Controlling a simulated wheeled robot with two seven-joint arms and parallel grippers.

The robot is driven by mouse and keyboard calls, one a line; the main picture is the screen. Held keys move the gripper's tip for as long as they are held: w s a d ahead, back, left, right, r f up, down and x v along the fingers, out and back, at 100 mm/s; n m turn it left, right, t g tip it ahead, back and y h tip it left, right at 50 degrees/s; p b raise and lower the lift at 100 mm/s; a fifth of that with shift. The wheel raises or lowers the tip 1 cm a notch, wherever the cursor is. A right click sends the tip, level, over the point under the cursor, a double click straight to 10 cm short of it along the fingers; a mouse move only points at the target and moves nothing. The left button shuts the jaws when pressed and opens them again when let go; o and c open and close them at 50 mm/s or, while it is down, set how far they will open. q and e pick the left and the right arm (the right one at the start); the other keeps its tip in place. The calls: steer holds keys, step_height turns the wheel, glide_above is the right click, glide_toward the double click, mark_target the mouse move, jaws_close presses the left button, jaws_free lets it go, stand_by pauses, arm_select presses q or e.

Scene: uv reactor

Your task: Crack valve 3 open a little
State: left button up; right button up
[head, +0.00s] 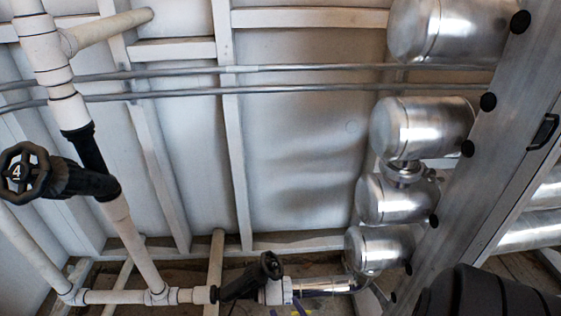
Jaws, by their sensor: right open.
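A black valve with a round handwheel (271,265) sits on the low pipe run at the bottom middle. Its wheel is seen nearly edge-on and I can read no number on it. A second black valve, with a handwheel marked 4 (22,172), is on the white vertical pipe at the left. No wheel marked 3 can be read. A dark ribbed part of my right arm or gripper (490,297) shows at the bottom right corner, apart from both valves. Its fingertips cannot be made out. My left gripper is not in view.
White pipes (130,245) run down the left and along the bottom. Several shiny metal cylinders (425,127) stand at the right beside a slanted metal frame (505,135). Two thin conduits (300,68) cross the white panelled wall. The space before the middle wall is clear.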

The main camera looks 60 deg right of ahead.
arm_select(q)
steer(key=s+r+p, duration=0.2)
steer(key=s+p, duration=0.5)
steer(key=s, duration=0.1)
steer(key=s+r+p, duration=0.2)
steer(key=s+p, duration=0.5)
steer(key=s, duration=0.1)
arm_select(e)
step_height(320, 180, up, 13)
steer(key=m+g+y, duration=0.4)
steer(key=m+g, duration=0.5)
steer(key=g, duration=0.9)
glide_above(263, 256)
steer(key=a, duration=0.4)
steer(key=b+x, duration=0.2)
steer(key=x, duration=0.1)
steer(key=b+x, duration=0.3)
steer(key=s+b+x, duration=0.1)
steer(key=b+x, duration=0.2)
steer(key=shift+f, duration=0.5)
steer(key=shift+w+r, duration=0.1)
steer(key=shift+r, duration=0.2)
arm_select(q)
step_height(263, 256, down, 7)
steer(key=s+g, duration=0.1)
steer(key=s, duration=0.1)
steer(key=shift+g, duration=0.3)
arm_select(e)
jaws_close()
